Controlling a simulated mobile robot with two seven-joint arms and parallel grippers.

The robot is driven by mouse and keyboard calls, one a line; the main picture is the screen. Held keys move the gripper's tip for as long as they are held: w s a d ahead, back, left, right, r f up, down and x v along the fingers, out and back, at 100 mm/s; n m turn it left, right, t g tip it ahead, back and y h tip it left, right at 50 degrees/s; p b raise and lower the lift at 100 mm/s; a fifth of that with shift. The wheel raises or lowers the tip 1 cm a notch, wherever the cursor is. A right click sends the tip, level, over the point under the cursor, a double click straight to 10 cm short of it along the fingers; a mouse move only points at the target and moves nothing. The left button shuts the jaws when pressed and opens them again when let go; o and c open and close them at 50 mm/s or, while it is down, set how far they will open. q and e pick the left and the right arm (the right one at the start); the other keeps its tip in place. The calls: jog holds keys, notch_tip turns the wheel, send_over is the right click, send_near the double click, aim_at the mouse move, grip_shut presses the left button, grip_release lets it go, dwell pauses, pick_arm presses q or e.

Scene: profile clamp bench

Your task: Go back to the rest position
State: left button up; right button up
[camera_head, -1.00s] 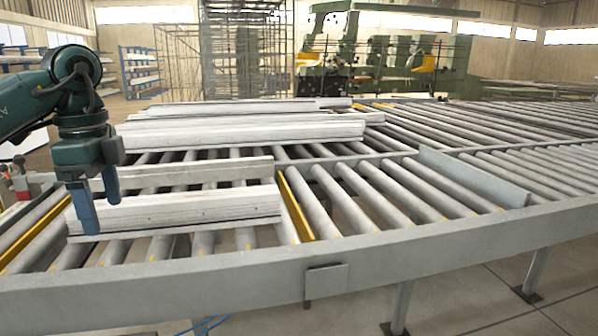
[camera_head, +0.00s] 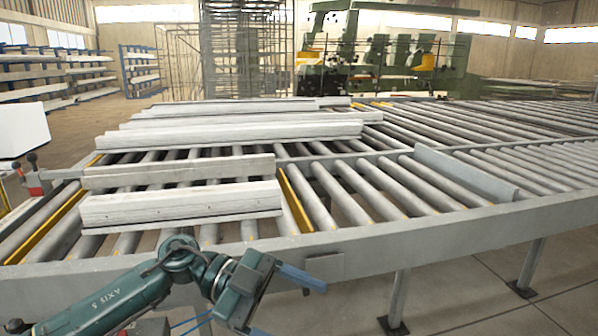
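My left gripper (camera_head: 292,308) is in the lower middle of the head view, in front of the roller bench's front rail. Its two blue fingers are spread apart with nothing between them, and the lower finger is partly cut off by the bottom edge. My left arm comes in from the lower left. My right gripper is out of view. A short pale profile (camera_head: 180,204) lies across the near rollers, apart from the gripper. A thinner profile (camera_head: 180,171) lies just behind it.
More long pale profiles (camera_head: 230,134) lie farther back on the rollers. The roller bench's grey front rail (camera_head: 430,240) runs across the view. An angled grey plate (camera_head: 465,177) stands on the right rollers. A red clamp (camera_head: 36,181) sits at the left end.

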pick_arm(q)
jog(key=s+a+f+n+t+y+p, duration=0.1)
jog(key=a+f+n+t+y, duration=0.3)
jog(key=f+n+t, duration=0.5)
jog(key=s+a+f+n+t+y, duration=0.3)
jog(key=a+f+n+t, duration=0.3)
jog(key=f+n+t, duration=0.4)
jog(key=f+n+y, duration=0.1)
jog(key=n, duration=0.2)
jog(key=shift+y+p, duration=0.3)
jog(key=shift+p, duration=0.05)
jog(key=s+a+f+g+y, duration=0.1)
jog(key=s+f, duration=0.1)
jog(key=s, duration=0.1)
jog(key=s+a+f+g, duration=0.1)
jog(key=s+f, duration=0.2)
jog(key=s+a+f+n+g+y, duration=0.1)
jog(key=s+a+f+g, duration=0.1)
jog(key=s+f, duration=0.1)
jog(key=shift+s+f+y, duration=0.1)
jog(key=shift+f+y, duration=0.1)
jog(key=shift+y, duration=0.1)
jog(key=shift+c, duration=0.4)
